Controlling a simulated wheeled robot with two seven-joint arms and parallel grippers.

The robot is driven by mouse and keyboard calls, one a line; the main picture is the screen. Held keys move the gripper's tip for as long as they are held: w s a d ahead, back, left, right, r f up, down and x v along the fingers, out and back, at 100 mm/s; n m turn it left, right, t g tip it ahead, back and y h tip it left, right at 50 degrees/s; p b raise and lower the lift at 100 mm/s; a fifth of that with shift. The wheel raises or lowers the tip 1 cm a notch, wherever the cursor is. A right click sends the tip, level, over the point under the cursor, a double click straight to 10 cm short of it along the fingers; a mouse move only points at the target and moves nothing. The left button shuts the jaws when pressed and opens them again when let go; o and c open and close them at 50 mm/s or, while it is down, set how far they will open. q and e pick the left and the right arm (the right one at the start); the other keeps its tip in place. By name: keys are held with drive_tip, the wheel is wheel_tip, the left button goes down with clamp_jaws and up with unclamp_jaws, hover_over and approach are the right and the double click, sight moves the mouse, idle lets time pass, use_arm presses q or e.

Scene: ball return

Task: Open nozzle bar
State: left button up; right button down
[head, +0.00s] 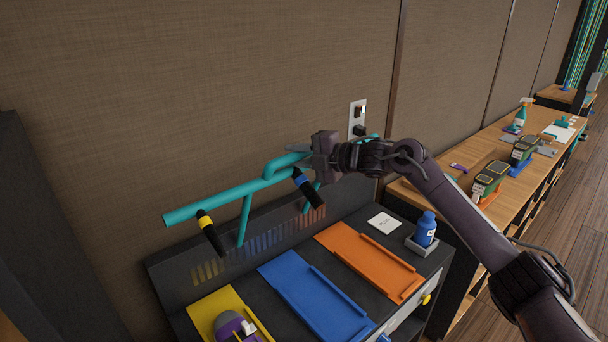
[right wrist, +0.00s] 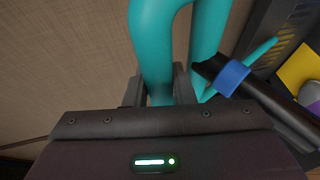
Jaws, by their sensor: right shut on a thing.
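The nozzle bar is a teal tube (head: 215,205) that runs along the wall above the dark machine. Two black nozzles hang from it, one with a yellow band (head: 210,232) and one with a blue band (head: 309,188). A teal loop (head: 284,163) rises at its right part. My right gripper (head: 306,158) is at that loop, and in the right wrist view the teal tube (right wrist: 152,50) passes between its fingers, which are shut on it. The blue-banded nozzle (right wrist: 235,78) is just beside the fingers. My left gripper is not in view.
Yellow (head: 222,308), blue (head: 312,297) and orange (head: 370,262) trays lie on the machine below the bar. A blue bottle (head: 425,229) stands at its right end. A wall switch plate (head: 357,118) is behind my right gripper. A wooden bench (head: 450,205) with several items runs along the right.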

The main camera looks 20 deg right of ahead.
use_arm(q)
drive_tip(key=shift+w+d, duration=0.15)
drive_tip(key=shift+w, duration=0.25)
use_arm(e)
drive_tip(key=shift+w+a+r, duration=0.25)
drive_tip(key=shift+w+r, duration=0.1)
drive_tip(key=shift+w, duration=0.35)
drive_tip(key=shift+w+a+r, duration=0.25)
drive_tip(key=shift+w+r, duration=0.1)
drive_tip(key=shift+w, duration=0.35)
drive_tip(key=c, duration=1.5)
unclamp_jaws()
drive_tip(key=shift+f, duration=0.1)
